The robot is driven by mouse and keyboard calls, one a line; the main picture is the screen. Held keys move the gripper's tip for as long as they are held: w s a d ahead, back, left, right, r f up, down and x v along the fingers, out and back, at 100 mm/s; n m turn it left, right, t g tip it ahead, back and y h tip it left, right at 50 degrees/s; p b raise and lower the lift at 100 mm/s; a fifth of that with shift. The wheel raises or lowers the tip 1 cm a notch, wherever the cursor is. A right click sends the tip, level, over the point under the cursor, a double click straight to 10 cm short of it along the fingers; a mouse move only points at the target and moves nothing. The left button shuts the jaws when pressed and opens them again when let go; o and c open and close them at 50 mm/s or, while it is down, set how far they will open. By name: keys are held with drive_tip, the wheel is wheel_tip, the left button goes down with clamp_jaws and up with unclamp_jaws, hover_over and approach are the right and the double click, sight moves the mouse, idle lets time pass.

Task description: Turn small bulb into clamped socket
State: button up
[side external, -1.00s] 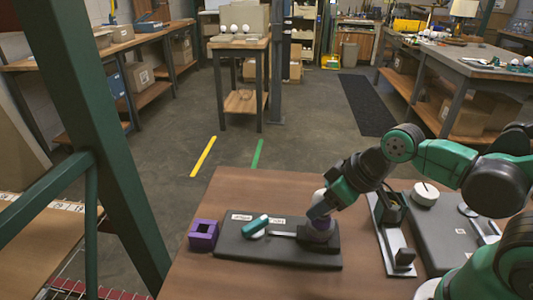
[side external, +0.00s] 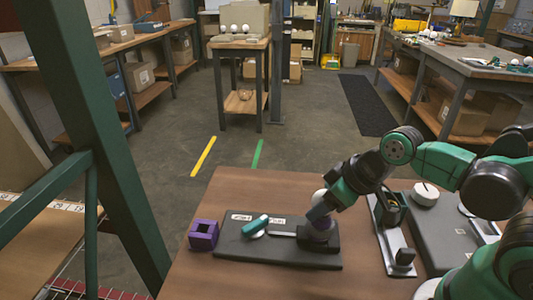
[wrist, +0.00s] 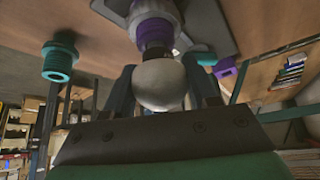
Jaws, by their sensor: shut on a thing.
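The socket stands in the dark clamp fixture (side external: 285,257) on the table. My gripper is shut on the bulb.
A teal handle (side external: 255,225) lies on the fixture's left part. A purple square block with a hole (side external: 204,235) stands left of it. A teal threaded part (wrist: 60,60) shows at left in the wrist view. A grey rail (side external: 396,245) and dark plate (side external: 445,235) lie right.

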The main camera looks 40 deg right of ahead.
idle(0.3)
drive_tip(key=m+h, duration=0.2)
drive_tip(key=m, duration=0.1)
drive_tip(key=shift+m, duration=0.3)
drive_tip(key=m+h, duration=0.1)
drive_tip(key=m, duration=0.2)
drive_tip(key=shift+f+h, duration=0.1)
drive_tip(key=shift+h, duration=0.2)
drive_tip(key=shift+m, duration=0.3)
drive_tip(key=m+h, duration=0.1)
drive_tip(key=m, duration=0.1)
drive_tip(key=shift+m+g, duration=0.3)
drive_tip(key=shift+g, duration=0.1)
drive_tip(key=m+h, duration=0.1)
drive_tip(key=m, duration=0.1)
drive_tip(key=m+g+h, duration=0.1)
drive_tip(key=m, duration=0.1)
drive_tip(key=shift+g, duration=0.3)
